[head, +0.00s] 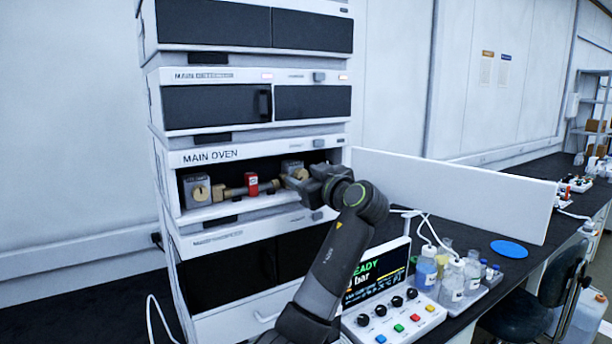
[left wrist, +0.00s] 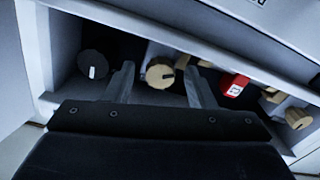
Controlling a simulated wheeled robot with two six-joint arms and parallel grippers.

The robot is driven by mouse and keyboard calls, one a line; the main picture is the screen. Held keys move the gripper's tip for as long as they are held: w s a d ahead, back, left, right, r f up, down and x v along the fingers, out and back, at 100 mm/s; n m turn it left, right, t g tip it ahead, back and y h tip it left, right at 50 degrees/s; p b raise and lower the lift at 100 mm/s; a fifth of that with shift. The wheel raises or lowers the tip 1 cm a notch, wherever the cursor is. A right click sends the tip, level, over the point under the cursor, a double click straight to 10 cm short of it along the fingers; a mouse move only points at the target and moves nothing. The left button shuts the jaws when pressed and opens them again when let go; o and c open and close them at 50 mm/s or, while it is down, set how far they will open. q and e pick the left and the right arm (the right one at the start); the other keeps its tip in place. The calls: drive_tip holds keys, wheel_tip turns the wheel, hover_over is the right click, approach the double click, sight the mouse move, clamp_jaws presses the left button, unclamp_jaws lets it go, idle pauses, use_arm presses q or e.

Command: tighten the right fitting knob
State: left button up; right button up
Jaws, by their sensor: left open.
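The open bay marked MAIN OVEN (head: 212,155) holds a row of fittings. A round tan knob (left wrist: 160,72) with a dark mark shows between my left gripper's fingers in the left wrist view, apparently the right fitting knob. In the head view my left gripper (head: 300,184) reaches into the right part of the bay and hides much of that fitting. In the left wrist view the gripper (left wrist: 158,84) is open, its fingers apart on either side of the tan knob with gaps. I cannot tell whether the fingers touch it. My right gripper is not in view.
A dark knob with a white mark (left wrist: 92,65) sits beside the tan one. A red block (head: 252,184) is mid-row, and another tan knob (head: 201,188) is at the bay's left. A control console (head: 390,322) and bottles (head: 452,284) stand on the bench.

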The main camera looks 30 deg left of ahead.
use_arm(q)
drive_tip(key=shift+c, duration=0.9)
drive_tip(key=c, duration=0.8)
